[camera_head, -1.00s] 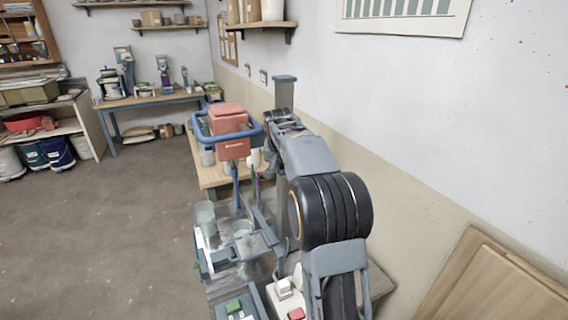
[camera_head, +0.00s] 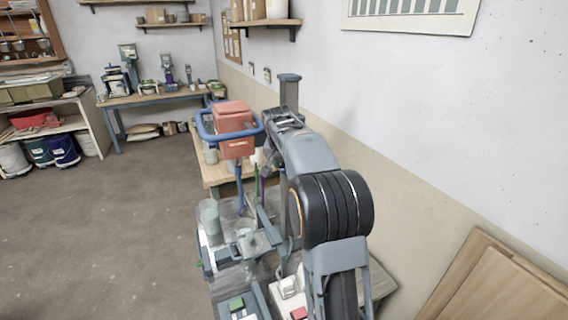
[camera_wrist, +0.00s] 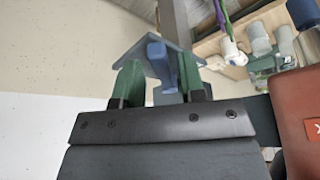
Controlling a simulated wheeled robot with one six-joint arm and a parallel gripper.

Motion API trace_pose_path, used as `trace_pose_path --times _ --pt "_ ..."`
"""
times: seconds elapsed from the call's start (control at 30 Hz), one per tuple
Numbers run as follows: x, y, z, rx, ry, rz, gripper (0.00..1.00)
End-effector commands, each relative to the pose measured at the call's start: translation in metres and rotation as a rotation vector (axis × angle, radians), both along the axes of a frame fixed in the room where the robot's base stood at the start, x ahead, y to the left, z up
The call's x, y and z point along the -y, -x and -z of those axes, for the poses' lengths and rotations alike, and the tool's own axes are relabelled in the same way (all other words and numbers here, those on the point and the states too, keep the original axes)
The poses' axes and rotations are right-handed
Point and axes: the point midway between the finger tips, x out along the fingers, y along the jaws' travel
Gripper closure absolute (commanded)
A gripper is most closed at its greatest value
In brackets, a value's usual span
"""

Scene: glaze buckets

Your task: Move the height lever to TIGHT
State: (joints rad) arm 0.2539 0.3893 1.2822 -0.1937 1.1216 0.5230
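The mixer stand has a red motor head (camera_head: 234,130) with a blue handlebar around it, and a grey column (camera_head: 289,92) behind. In the wrist view, a blue lever-like part (camera_wrist: 157,55) reaches in between the two green finger pads of my gripper (camera_wrist: 160,85). I take it for the height lever, but no TIGHT mark is readable. The pads stand apart on either side of it, with a narrow gap seeming to show, so my gripper looks open around it. In the head view my own arm hides the gripper and this lever.
A clear bucket (camera_head: 209,218) stands on the machine's base. A wooden bench (camera_head: 215,174) is behind. The wall is close on the right; open floor lies left.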

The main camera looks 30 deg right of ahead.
Motion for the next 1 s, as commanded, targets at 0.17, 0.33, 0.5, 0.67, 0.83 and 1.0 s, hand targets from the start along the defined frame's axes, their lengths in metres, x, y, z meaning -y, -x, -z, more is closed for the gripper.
trace_pose_path --times 0.17,0.33,0.5,0.67,0.83,1.0 --pt "0.0 0.0 0.001 -0.001 -0.001 0.0 0.57" --pt "-0.001 0.001 -0.002 -0.001 0.0 -0.001 0.57" --pt "-0.006 0.006 -0.02 0.002 0.001 -0.001 0.57" --pt "-0.014 0.016 -0.051 0.003 0.001 -0.001 0.57" --pt "-0.023 0.025 -0.083 0.003 0.001 -0.001 0.57" --pt "-0.029 0.033 -0.108 0.001 0.0 0.0 0.57"
